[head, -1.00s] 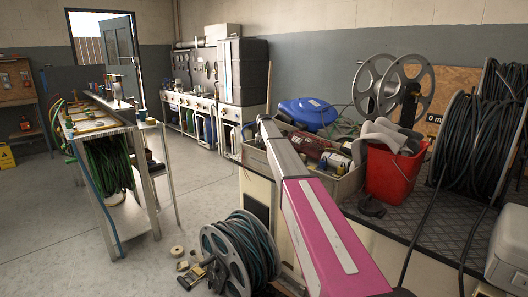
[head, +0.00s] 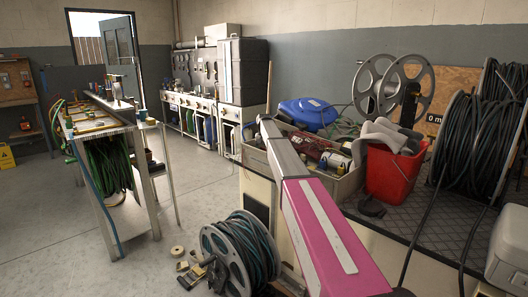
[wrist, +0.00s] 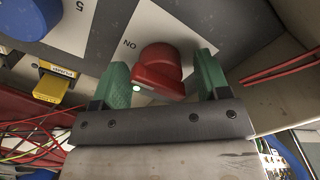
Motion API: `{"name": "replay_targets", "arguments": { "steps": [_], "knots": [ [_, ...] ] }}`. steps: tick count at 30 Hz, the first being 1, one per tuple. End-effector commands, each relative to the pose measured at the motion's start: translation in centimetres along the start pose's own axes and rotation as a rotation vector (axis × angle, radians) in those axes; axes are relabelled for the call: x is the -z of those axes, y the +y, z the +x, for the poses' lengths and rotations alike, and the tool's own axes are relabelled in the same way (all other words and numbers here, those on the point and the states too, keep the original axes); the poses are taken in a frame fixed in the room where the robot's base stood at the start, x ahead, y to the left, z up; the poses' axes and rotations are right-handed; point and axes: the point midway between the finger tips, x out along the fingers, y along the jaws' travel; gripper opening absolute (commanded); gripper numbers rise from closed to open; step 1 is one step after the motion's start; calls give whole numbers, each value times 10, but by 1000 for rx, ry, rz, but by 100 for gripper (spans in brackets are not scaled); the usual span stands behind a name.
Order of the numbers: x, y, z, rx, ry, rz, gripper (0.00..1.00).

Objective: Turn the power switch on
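In the wrist view the red power switch knob (wrist: 160,68) sits on a pale plate (wrist: 200,24) printed with ON, seen upside down. A small bright greenish-white spot (wrist: 136,88) shows at the knob's lower left. My gripper (wrist: 163,80) has its two green fingers on either side of the knob. The left finger is very close to the knob; I cannot tell if it touches. A narrow gap shows on the right, so the gripper appears open around it. In the head view the gripper and switch do not show.
In the wrist view a yellow labelled part (wrist: 60,78) and red wires (wrist: 30,130) lie to the left. In the head view a red bucket (head: 392,176), a grey parts bin (head: 345,183) and a hose reel (head: 240,252) are near my arm. Open floor lies left.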

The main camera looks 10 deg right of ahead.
Motion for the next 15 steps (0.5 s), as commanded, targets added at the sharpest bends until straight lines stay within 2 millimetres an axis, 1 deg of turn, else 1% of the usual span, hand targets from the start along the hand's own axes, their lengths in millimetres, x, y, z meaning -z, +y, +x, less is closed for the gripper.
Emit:
{"name": "replay_targets", "arguments": {
  "steps": [8,11,15],
  "knots": [
    [0,0,-3,0,0,-2,69],
    [0,0,-10,0,1,-2,69],
    [1,0,-30,0,2,-2,69]
  ]
}}
